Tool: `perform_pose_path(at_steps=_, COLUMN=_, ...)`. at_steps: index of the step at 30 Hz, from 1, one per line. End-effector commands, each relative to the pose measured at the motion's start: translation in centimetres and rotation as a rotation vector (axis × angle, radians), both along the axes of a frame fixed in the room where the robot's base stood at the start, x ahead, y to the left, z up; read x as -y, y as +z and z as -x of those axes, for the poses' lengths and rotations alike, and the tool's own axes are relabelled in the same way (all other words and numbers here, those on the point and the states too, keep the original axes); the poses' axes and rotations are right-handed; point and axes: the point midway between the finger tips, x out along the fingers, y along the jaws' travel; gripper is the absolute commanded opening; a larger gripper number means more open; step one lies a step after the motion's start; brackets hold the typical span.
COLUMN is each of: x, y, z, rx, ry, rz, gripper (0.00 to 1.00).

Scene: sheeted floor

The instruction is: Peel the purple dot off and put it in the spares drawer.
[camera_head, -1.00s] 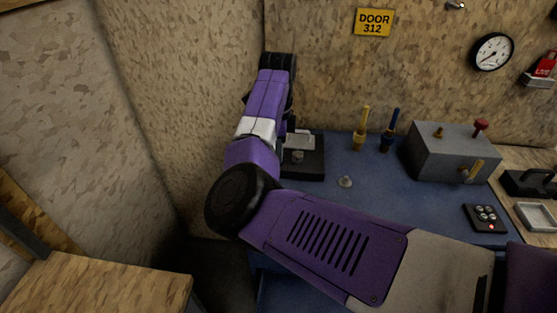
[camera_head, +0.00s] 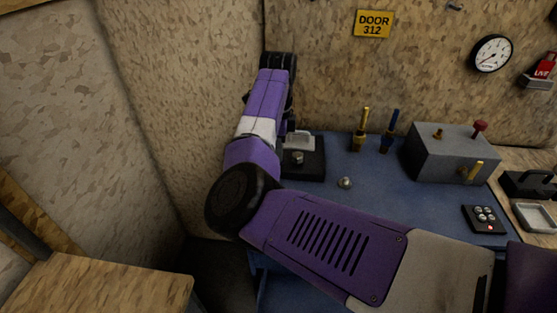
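My purple arm reaches across the left side of the blue bench (camera_head: 390,205). Its far end stands over the bench's back left corner, by the wall. My gripper's fingers are hidden behind the arm links, so I cannot see whether they are open or shut. No purple dot shows in this view; only my own arm is purple. No drawer marked as spares can be made out. The front of the blue bench is mostly hidden behind my arm.
A black box with a knob (camera_head: 305,160) stands close right of my arm. A small metal knob (camera_head: 345,183), yellow (camera_head: 360,138) and blue (camera_head: 387,138) upright tools, a grey box (camera_head: 450,155) and a button pad (camera_head: 486,219) are on the bench. A wooden surface (camera_head: 105,290) is at lower left.

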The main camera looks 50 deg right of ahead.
Motion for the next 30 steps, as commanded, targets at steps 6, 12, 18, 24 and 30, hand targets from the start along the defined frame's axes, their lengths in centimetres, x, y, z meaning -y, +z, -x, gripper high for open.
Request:
perform_pose_path(at_steps=6, x=0.0, y=0.7, z=0.0, rx=0.0, ry=-0.001, rz=0.0, gripper=0.0)
perform_pose_path(at_steps=12, x=0.0, y=1.3, z=0.0, rx=-0.001, ry=-0.001, rz=-0.001, gripper=0.0)
perform_pose_path(at_steps=18, x=0.0, y=1.8, z=0.0, rx=-0.001, ry=-0.001, rz=-0.001, gripper=0.0)
perform_pose_path(at_steps=24, x=0.0, y=2.3, z=0.0, rx=-0.001, ry=-0.001, rz=-0.001, gripper=0.0)
perform_pose_path(at_steps=30, x=0.0, y=2.9, z=0.0, rx=0.0, ry=-0.001, rz=0.0, gripper=0.0)
